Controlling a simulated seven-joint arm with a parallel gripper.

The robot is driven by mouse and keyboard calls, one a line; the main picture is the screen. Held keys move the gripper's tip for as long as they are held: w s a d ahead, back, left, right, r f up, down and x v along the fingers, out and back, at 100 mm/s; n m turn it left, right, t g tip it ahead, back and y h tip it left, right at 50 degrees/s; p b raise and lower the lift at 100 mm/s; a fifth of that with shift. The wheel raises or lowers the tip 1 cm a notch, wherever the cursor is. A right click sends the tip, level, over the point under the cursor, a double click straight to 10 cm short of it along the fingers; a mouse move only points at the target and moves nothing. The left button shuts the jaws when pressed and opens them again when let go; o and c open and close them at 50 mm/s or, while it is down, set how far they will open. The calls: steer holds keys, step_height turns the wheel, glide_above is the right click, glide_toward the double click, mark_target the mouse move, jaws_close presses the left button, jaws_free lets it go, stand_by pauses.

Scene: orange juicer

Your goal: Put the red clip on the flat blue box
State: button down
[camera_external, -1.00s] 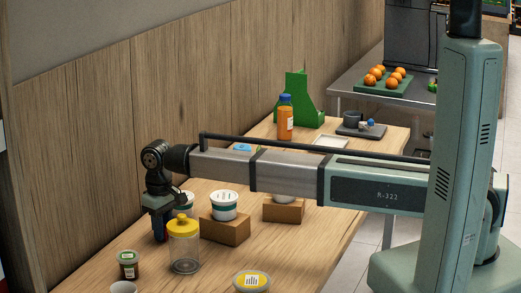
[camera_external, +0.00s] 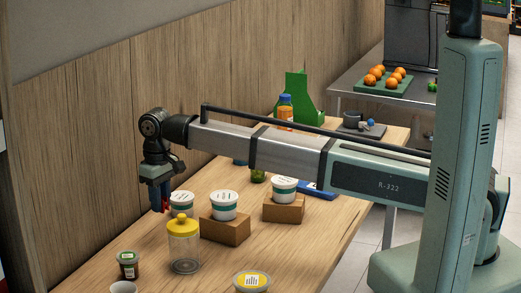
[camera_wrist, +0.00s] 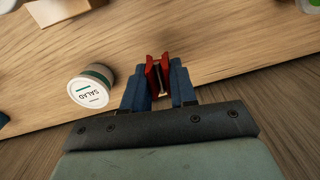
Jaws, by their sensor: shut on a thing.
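My gripper (camera_external: 161,192) is at the left end of my arm, above the wooden table near the wall. Its blue fingers (camera_wrist: 157,84) are shut on the red clip (camera_wrist: 151,72), which stands out between the fingertips in the wrist view. The clip also shows as a small red patch in the external view (camera_external: 166,194). A flat blue thing, probably the blue box (camera_external: 319,190), lies on the table to the right, beyond the raised tub. My arm partly hides it. The box is not recognizable in the wrist view.
A white salad tub (camera_external: 181,202) stands close to my gripper. Two tubs (camera_external: 224,204) (camera_external: 284,188) stand on wooden blocks between gripper and box. A yellow-lidded jar (camera_external: 184,250) and a dark jar (camera_external: 128,265) stand in front. An orange bottle (camera_external: 285,119) is farther back.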

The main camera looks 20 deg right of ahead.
mark_target(304, 187)
steer(key=shift+r, duration=0.85)
steer(key=w+d+m, duration=0.2)
steer(key=w+d, duration=0.4)
steer(key=d, duration=0.4)
steer(key=w+d+r+m, duration=0.1)
steer(key=w+d, duration=0.5)
steer(key=d, duration=0.3)
steer(key=w+d+m, duration=0.2)
steer(key=w+d, duration=0.3)
steer(key=d, duration=0.5)
steer(key=d+r+m, duration=0.1)
steer(key=d+m, duration=0.4)
steer(key=d, duration=1.8)
steer(key=shift+s+d+f+m, duration=0.1)
steer(key=shift+s+f+m, duration=0.75)
steer(key=shift+f, duration=0.8)
steer(key=shift+s+d+f+m, duration=0.1)
steer(key=shift+s+f+m, duration=0.5)
steer(key=shift+f+m, duration=0.8)
steer(key=shift+s+f+m, duration=0.7)
steer(key=shift+f+m, duration=0.05)
steer(key=shift+f, duration=1.15)
steer(key=shift+f, duration=0.15)
steer(key=c, duration=0.9)
jaws_free()
